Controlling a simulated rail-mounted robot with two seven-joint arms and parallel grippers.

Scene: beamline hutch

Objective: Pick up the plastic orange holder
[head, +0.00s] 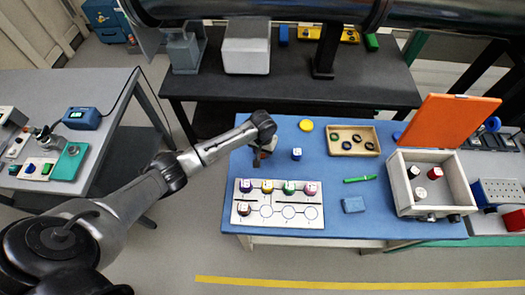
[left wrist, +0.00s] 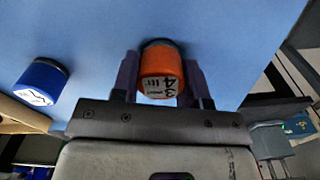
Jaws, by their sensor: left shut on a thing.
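The plastic orange holder (left wrist: 162,68) is between the two fingers of my left gripper (left wrist: 160,78) in the left wrist view. The fingers are shut on its sides, and its end with a white printed label faces the camera. In the head view my left gripper (head: 261,157) is over the left back part of the blue table, and its wrist mostly hides the holder. I cannot tell whether the holder touches the table or is just above it. My right gripper is not in view.
A blue holder (head: 297,154) stands to the right, also in the left wrist view (left wrist: 42,82). A white rack (head: 278,222) with several coloured holders lies in front. A wooden tray (head: 335,128), a green pen (head: 360,179) and an open white box (head: 459,182) are further right.

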